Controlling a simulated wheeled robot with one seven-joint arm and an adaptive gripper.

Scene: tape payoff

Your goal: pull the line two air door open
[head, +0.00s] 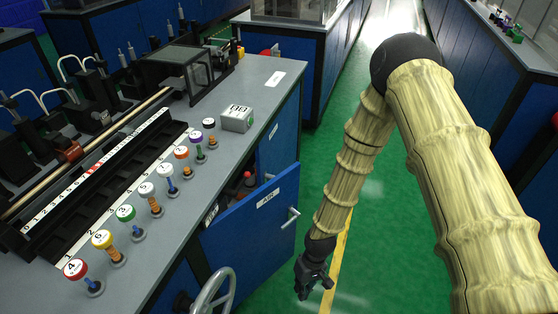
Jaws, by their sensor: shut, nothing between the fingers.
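A blue door (246,226) with a small white label and a silver bar handle (291,217) stands swung out from the front of the grey-topped cabinet. The opening behind it shows a dark inside with a small red part (248,179). My gripper (304,291) hangs low over the green floor, to the right of and nearer than the door's free edge. It is shut and empty, apart from the handle.
The grey bench top (262,82) carries a row of colour-capped spools, a black slotted rack (92,196) and a small grey box (237,119). A handwheel (213,293) sticks out at the bottom. The green aisle (318,160) is clear beyond my arm.

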